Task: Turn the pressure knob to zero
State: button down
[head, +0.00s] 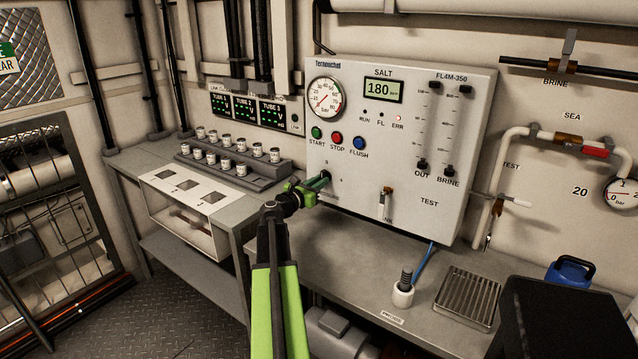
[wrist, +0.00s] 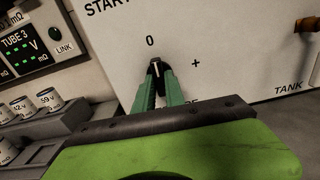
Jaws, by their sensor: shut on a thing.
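The pressure knob (wrist: 156,66) is a small dark knob on the white panel, with a white line on its face. The line stands nearly upright in the wrist view and points about at the printed 0 above it. A plus sign is printed to its right. My gripper (wrist: 155,75) has its two green fingers closed on the knob from both sides. In the head view my gripper (head: 322,179) reaches the panel's lower left, below the START button, and the knob is hidden behind the fingers there.
The white control panel (head: 400,215) carries a round gauge (head: 326,98), a 180 display (head: 383,91) and START, STOP and FLUSH buttons. A copper-coloured valve handle (head: 387,191) sticks out to the right. A rack of small cups (head: 235,170) stands close on the left.

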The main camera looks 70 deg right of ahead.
jog(key=shift+w+n, duration=0.15)
jog(key=shift+n, duration=0.25)
jog(key=c, duration=1.4)
grip_release()
jog(key=v, duration=1.7)
jog(key=shift+a, duration=0.2)
